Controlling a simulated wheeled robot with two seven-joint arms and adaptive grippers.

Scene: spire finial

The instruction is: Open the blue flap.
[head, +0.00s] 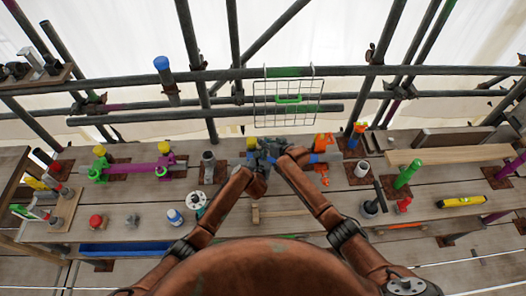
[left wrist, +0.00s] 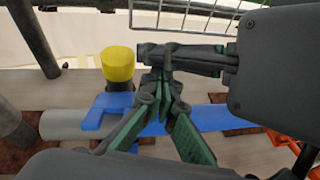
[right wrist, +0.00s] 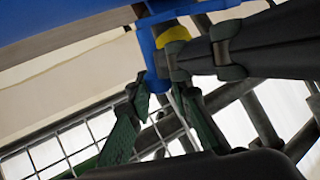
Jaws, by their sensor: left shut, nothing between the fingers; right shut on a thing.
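The blue flap (left wrist: 215,118) shows in the left wrist view as a flat blue bar with a notched left end, lying along a grey pipe. In the head view, a blue part (head: 318,158) shows just right of my grippers. My left gripper (left wrist: 158,82) is shut and empty, in front of and above the bar. My right gripper (left wrist: 150,55) comes in from the right, its fingertips close against the left ones. In the right wrist view, the blue part (right wrist: 150,50) stands behind the right fingertips.
A yellow cap (left wrist: 118,62) stands behind the flap. A wire basket (head: 285,98) hangs on the pipes behind my grippers. Orange clamps (head: 323,142) are close on the right, a grey upright cylinder (head: 209,160) on the left.

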